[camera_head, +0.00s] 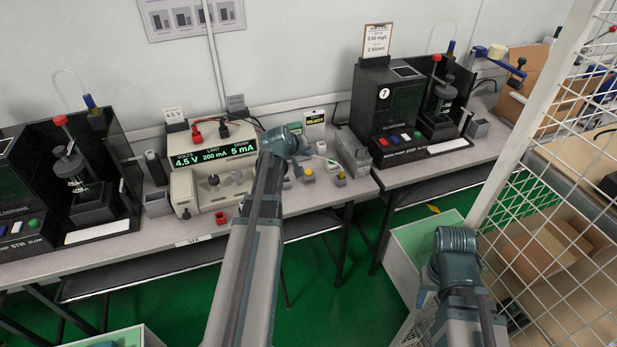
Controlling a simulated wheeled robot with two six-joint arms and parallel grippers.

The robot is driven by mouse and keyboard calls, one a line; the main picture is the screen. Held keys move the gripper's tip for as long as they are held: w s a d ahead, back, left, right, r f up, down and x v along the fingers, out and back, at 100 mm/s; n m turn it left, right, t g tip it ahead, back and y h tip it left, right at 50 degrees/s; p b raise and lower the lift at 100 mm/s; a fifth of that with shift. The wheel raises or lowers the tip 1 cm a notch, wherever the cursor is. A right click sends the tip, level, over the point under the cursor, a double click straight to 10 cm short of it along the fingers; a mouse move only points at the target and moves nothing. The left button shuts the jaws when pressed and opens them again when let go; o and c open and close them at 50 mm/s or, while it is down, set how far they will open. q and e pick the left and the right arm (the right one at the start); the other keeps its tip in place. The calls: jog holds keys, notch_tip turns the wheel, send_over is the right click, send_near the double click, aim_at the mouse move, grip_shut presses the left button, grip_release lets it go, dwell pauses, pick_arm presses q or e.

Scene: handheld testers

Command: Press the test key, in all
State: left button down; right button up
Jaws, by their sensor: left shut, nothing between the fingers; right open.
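My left arm reaches over the middle bench, and my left gripper (303,146) is at its far end, small and partly hidden by the wrist. It looks shut and empty, above small items at the bench's right part. A grey box-like device (354,157) stands just right of it. A cream power supply (212,160) with a lit green display reading 4.5 V, 200 mA and 5 mA stands to the left. I cannot make out which key is the test key.
Black stirrer stations stand at the left (100,165) and right (405,105). A white wire-mesh fence (540,200) borders the right side, with a cardboard box (545,247) behind it. Green floor (320,265) shows below the benches.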

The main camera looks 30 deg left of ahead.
aim_at(308, 174)
pick_arm(q)
notch_tip(308, 174, down, 5)
jog(key=b, duration=0.4)
pick_arm(e)
notch_tip(308, 174, down, 5)
jog(key=shift+r, duration=0.1)
dwell(1.4)
pick_arm(q)
jog(key=shift+f+b, duration=0.3)
jog(key=shift+f, duration=0.1)
pick_arm(e)
jog(key=shift+f, duration=0.45)
pick_arm(q)
jog(key=shift+f+b, duration=0.45)
jog(key=shift+b, duration=0.05)
pick_arm(e)
jog(key=shift+f, duration=0.5)
jog(key=shift+r, duration=0.1)
pick_arm(q)
jog(key=shift+r+p, duration=0.9)
jog(key=shift+p, duration=0.05)
pick_arm(e)
jog(key=shift+r, duration=0.85)
pick_arm(q)
notch_tip(308, 174, up, 5)
jog(key=p, duration=0.5)
jog(key=shift+r, duration=0.1)
pick_arm(e)
notch_tip(308, 174, up, 5)
